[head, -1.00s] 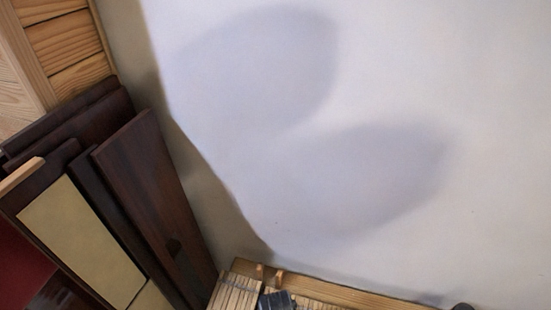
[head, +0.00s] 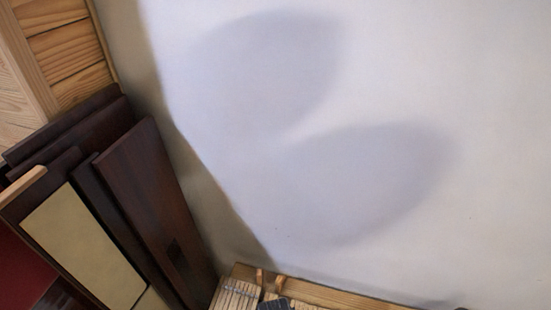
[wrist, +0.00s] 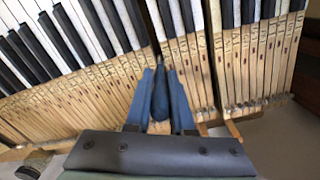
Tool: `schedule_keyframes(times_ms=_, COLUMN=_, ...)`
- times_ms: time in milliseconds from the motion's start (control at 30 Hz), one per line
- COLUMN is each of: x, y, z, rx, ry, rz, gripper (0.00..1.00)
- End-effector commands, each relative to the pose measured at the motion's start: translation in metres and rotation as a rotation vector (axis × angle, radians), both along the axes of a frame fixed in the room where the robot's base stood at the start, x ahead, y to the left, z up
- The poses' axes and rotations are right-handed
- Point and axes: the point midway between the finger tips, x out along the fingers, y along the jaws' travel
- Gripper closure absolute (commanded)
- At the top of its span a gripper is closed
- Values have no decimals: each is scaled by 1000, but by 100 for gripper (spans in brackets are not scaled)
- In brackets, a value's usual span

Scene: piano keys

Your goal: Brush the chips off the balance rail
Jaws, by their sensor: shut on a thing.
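My gripper (wrist: 161,98), with blue fingers, is in the wrist view over the wooden key shafts. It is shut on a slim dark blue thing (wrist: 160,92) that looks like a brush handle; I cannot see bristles. The piano keys (wrist: 75,95) lie side by side, with black and white tops at the far end and bare numbered wood nearer. Gaps in the row show beside my fingers, with pale wood in them. I cannot tell which piece is the balance rail, and I cannot make out chips. The key ends also show at the bottom of the head view (head: 237,296).
In the head view, dark wooden panels (head: 158,205) lean together at the left, near planked wood (head: 72,60). A pale surface (head: 440,60) with soft shadows fills the right. A wooden frame edge (head: 330,295) runs along the bottom.

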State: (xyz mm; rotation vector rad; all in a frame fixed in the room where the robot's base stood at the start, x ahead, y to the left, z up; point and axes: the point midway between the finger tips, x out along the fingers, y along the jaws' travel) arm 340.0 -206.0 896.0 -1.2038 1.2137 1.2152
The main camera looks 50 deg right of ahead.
Motion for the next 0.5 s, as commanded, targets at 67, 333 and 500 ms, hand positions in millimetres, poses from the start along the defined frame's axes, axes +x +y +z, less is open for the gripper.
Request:
schedule_keyframes(times_ms=67, x=-1, y=1, z=-1, rx=2, ry=2, rz=0, gripper=100)
schedule_keyframes(times_ms=333, x=-1, y=1, z=0, rx=2, ry=4, rz=1, gripper=100)
schedule_keyframes(times_ms=500, x=0, y=-2, z=0, rx=2, ry=2, rz=0, gripper=100)
